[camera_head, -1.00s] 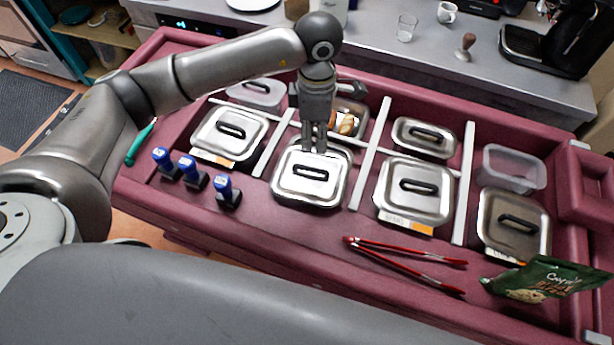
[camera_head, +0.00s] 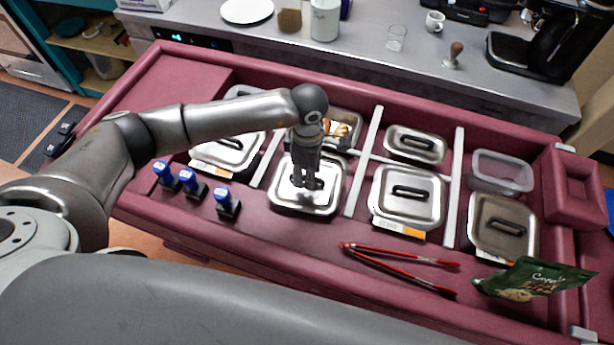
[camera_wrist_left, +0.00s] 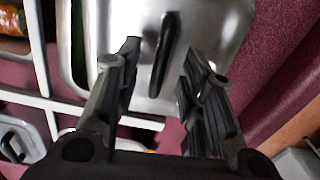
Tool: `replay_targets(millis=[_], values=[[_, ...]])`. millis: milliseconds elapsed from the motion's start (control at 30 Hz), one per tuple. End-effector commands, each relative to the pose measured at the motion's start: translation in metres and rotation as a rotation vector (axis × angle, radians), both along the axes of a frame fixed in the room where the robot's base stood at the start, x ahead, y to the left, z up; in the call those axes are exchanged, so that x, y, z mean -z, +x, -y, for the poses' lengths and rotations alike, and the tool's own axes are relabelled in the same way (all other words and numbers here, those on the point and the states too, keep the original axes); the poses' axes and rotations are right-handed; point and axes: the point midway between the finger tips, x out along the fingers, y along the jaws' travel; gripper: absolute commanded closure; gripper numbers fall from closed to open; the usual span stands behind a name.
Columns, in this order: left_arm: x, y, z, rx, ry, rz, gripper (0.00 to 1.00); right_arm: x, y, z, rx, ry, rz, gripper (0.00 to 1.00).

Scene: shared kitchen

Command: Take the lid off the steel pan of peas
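A square steel pan with a steel lid (camera_head: 290,200) sits in the counter's middle section. The lid's black bar handle (camera_wrist_left: 164,55) shows clearly in the left wrist view. A thin green strip (camera_wrist_left: 78,40) shows along one edge of the lid. My left gripper (camera_head: 307,184) points down over the lid, its fingertips at the handle. In the left wrist view its fingers are apart, one on each side of the handle, with gaps to it. I cannot tell whether the fingertips touch the lid. No label on this pan is readable. My right gripper is not in view.
Lidded steel pans stand left (camera_head: 228,152) and right (camera_head: 408,196). An open pan with bread-like food (camera_head: 340,130) is just behind. Blue-topped stamps (camera_head: 190,182) stand front left. Red tongs (camera_head: 400,268) and a green bag (camera_head: 535,278) lie front right.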

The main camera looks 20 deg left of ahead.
Motion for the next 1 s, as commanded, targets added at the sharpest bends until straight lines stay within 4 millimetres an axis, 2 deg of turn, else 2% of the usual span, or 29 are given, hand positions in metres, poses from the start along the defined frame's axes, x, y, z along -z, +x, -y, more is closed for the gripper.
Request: replay_targets(millis=[133,367,667,1000], values=[[0.014,-0.001,0.0,-0.001,0.0,-0.001,0.63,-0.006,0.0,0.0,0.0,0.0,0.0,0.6],[0.017,0.0,0.0,0.0,0.0,0.001,0.63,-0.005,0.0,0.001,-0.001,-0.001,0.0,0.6],[0.017,0.0,0.0,0.0,0.0,0.001,0.99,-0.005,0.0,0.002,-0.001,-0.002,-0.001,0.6],[0.016,0.0,0.0,0.0,-0.001,0.001,1.0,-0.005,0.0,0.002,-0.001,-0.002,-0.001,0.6]])
